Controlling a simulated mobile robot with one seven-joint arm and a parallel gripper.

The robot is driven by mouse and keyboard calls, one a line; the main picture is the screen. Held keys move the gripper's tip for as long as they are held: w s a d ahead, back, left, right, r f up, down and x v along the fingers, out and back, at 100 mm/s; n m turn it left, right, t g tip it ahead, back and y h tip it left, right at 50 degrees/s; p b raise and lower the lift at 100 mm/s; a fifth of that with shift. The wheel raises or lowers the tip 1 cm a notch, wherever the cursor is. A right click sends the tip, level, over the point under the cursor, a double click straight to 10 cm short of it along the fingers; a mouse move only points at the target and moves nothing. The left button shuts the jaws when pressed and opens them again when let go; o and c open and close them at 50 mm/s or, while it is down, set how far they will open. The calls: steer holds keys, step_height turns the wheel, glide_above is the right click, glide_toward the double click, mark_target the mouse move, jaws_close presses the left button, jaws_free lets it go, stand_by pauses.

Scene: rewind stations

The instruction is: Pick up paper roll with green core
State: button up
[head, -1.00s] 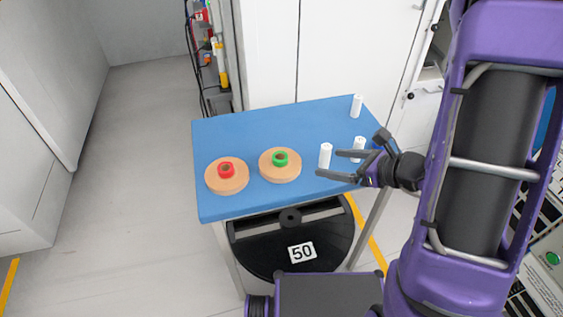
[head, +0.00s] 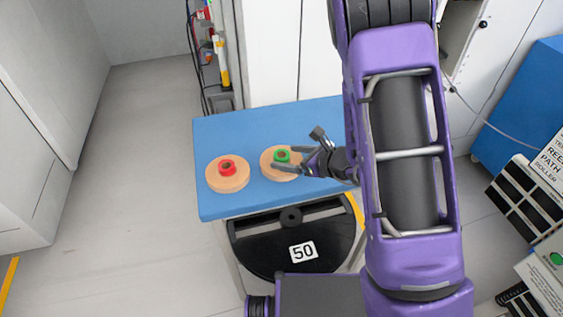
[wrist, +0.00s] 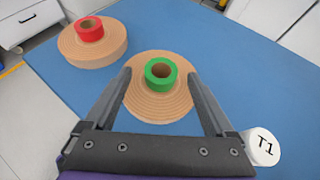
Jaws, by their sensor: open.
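The paper roll with the green core (head: 270,166) lies flat on the blue table, a tan disc with a green ring standing up from its middle. In the wrist view the green-core roll (wrist: 150,108) lies ahead of the gripper, its green core between the lines of the two fingers. My gripper (head: 282,160) is open and empty, its fingers apart on either side of the green core in the picture. I cannot tell the height of the fingers above the roll. The arm comes in from the right and hides part of the table.
A second tan roll with a red core (head: 227,176) lies to the left on the blue table (head: 225,133); it also shows in the wrist view (wrist: 95,50). A white cylinder marked T1 (wrist: 263,147) stands close to the right of my gripper. The table's back middle is clear.

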steer(key=shift+x, duration=0.9)
steer(key=shift+d, duration=0.1)
steer(key=shift+c, duration=0.3)
jaws_close()
